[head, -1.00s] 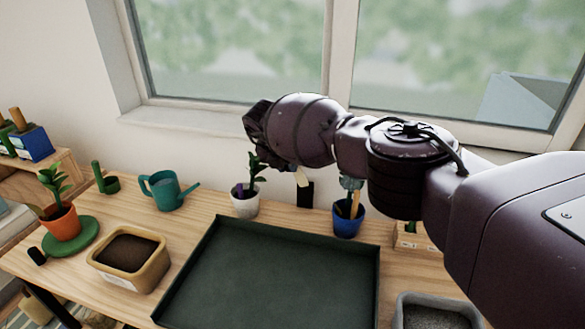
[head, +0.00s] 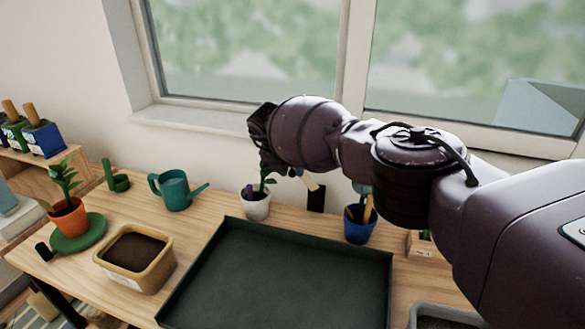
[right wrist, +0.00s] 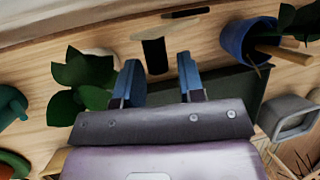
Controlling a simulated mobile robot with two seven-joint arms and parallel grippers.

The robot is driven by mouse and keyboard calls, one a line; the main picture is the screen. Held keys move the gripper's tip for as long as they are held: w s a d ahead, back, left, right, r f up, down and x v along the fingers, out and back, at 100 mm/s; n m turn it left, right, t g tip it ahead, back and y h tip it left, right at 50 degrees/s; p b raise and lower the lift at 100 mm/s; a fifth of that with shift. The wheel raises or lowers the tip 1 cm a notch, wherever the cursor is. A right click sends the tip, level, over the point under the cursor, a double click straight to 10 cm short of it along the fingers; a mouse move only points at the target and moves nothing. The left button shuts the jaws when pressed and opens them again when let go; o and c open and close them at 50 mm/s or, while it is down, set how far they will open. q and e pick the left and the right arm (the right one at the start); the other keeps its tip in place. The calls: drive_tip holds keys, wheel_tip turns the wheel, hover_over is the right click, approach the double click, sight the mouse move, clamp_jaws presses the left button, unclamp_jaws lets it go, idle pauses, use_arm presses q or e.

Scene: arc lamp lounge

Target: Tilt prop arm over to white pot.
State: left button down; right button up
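The white pot (head: 256,208) stands on the wooden table behind the dark green tray, with a leafy plant and a purple piece in it. To its right, near the wall, is an upright black piece (head: 316,198) with a cream strip (head: 309,181) beside its top; this looks like the prop, partly hidden by my arm. In the right wrist view the black piece (right wrist: 154,56) lies beyond my right gripper (right wrist: 160,80), whose two blue fingers are apart with nothing between them. Plant leaves (right wrist: 82,80) are beside the left finger. My left gripper is out of view.
A blue pot (head: 359,228) with sticks stands right of the prop. The dark green tray (head: 280,275) fills the table's middle. A teal watering can (head: 173,190), a tan soil planter (head: 135,258) and an orange pot (head: 68,217) stand left. A window is behind.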

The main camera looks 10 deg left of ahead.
drive_tip(key=shift+o, duration=0.8)
use_arm(q)
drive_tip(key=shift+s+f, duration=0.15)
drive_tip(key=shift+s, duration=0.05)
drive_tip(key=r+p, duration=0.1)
drive_tip(key=p, duration=0.2)
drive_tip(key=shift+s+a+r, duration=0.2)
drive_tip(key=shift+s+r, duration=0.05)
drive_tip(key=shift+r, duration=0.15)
use_arm(e)
drive_tip(key=v, duration=1.1)
drive_tip(key=shift+f, duration=0.1)
